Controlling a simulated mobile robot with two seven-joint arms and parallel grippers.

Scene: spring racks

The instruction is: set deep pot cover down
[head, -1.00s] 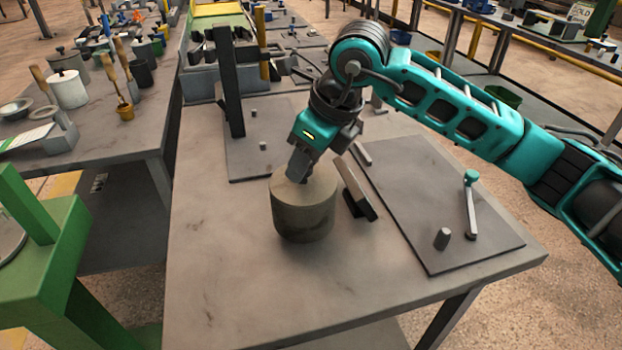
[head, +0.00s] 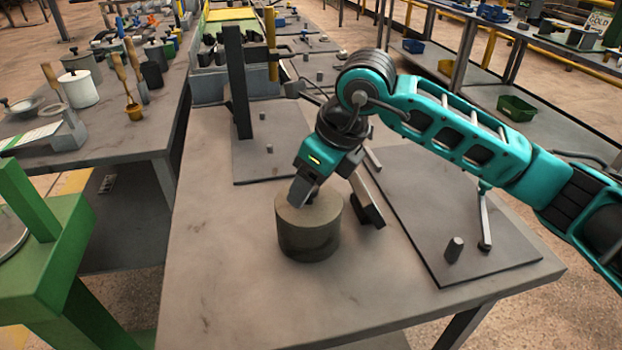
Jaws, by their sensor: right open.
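The deep pot (head: 310,240) is a grey-brown cylinder standing upright on the grey table. Its flat top, which looks like the cover (head: 318,214), is level and sits on the pot. I cannot tell whether the fingers touch the cover. My left gripper is not in view.
A dark upright post (head: 237,85) on a plate stands behind the pot. A flat plate (head: 440,215) with a lever and peg lies further right. The table's front left is clear.

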